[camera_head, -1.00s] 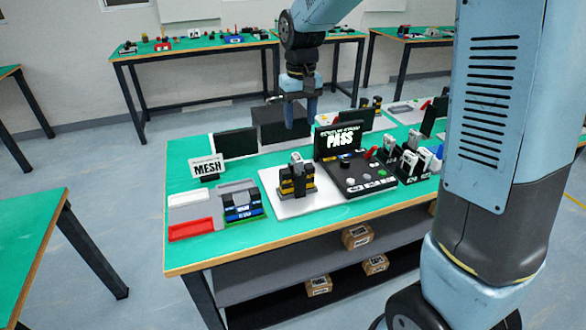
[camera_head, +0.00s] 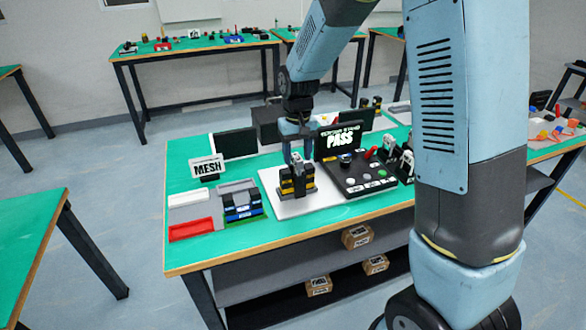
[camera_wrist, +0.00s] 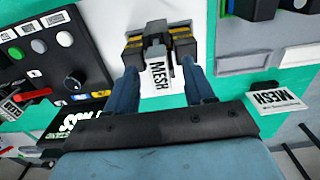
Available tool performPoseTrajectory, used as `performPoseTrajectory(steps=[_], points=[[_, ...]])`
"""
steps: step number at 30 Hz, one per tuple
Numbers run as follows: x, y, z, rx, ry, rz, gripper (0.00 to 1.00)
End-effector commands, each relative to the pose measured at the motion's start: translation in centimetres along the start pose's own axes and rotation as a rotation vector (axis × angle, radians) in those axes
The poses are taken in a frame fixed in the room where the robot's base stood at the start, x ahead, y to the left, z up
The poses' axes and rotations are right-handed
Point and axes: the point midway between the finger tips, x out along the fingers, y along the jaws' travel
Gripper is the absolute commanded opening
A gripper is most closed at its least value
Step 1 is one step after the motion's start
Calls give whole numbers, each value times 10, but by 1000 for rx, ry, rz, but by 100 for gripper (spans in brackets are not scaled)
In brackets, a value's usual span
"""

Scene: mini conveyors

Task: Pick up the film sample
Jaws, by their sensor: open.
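A white piece labelled MESH (camera_wrist: 157,76) stands in a black-and-yellow holder (camera_head: 297,184) on a white plate (camera_head: 270,180). No label reading "film" is legible, so I cannot tell whether this piece is the film sample. My gripper (camera_head: 297,157) is open just above the holder. In the wrist view, the fingers of my gripper (camera_wrist: 159,72) lie on either side of the white piece, with gaps visible. The holder also shows in the wrist view (camera_wrist: 183,42). The lower part of the piece is hard to make out.
A black panel with buttons (camera_head: 362,177) and a PASS screen (camera_head: 340,140) stands close right of the holder. The green front tabletop (camera_head: 300,230) is clear.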

Motion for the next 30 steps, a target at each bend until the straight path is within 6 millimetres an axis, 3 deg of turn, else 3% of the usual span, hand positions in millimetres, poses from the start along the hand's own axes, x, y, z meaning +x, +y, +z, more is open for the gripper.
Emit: performPoseTrajectory(steps=[6,14,30], points=[[22,0,0,0,-1,0,53],[24,0,0,0,1,0,53],[24,1,0,1,1,0,2]])
